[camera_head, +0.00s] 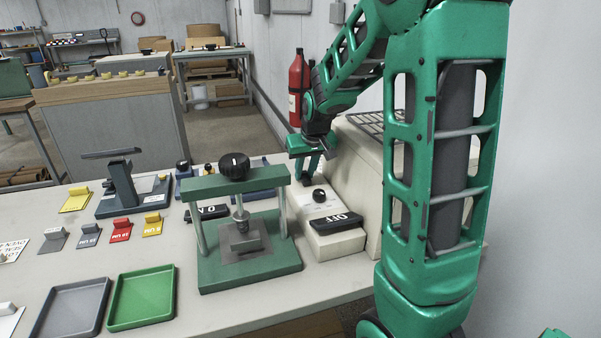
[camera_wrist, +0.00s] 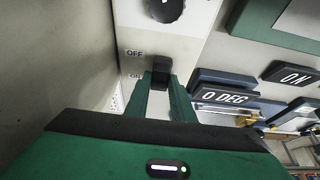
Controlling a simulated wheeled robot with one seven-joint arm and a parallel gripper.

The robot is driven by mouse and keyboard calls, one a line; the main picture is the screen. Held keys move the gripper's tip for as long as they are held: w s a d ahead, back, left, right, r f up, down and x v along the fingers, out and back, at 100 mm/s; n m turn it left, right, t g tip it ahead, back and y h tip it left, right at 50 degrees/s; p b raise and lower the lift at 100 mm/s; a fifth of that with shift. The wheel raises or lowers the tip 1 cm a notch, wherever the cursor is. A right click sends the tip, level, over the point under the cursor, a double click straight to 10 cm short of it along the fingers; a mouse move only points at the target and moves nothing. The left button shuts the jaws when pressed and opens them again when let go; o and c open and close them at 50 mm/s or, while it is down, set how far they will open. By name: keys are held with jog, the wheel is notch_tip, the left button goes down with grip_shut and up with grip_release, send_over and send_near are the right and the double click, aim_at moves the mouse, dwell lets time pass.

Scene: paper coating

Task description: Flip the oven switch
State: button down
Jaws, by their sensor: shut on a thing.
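The oven (camera_head: 352,165) is a cream box at the right of the bench, with a low control panel (camera_head: 308,207) on its left side. In the wrist view the oven switch (camera_wrist: 161,72) is a small black piece beside printed OFF and ON labels. My gripper (camera_head: 310,178) reaches down over the panel, behind the black knob (camera_head: 319,195). In the wrist view the green fingertips (camera_wrist: 161,84) are shut on the switch, one on each side. In the head view my fingers hide the switch. The knob also shows in the wrist view (camera_wrist: 166,8).
A green press (camera_head: 250,276) with a black knob stands left of the panel. A black OFF sign (camera_head: 336,221) sits at the panel's near end. A 0 DEG block (camera_wrist: 224,98) and an ON block (camera_wrist: 291,76) lie right in the wrist view. A green tray (camera_head: 142,299) lies front left.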

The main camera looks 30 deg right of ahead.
jog(key=shift+s+a+f, duration=0.1)
jog(key=shift+a+f, duration=0.05)
jog(key=c, duration=1.5)
grip_release()
jog(key=shift+r, duration=0.35)
jog(key=v, duration=1)
jog(key=shift+s+a, duration=0.1)
jog(key=shift+s, duration=0.15)
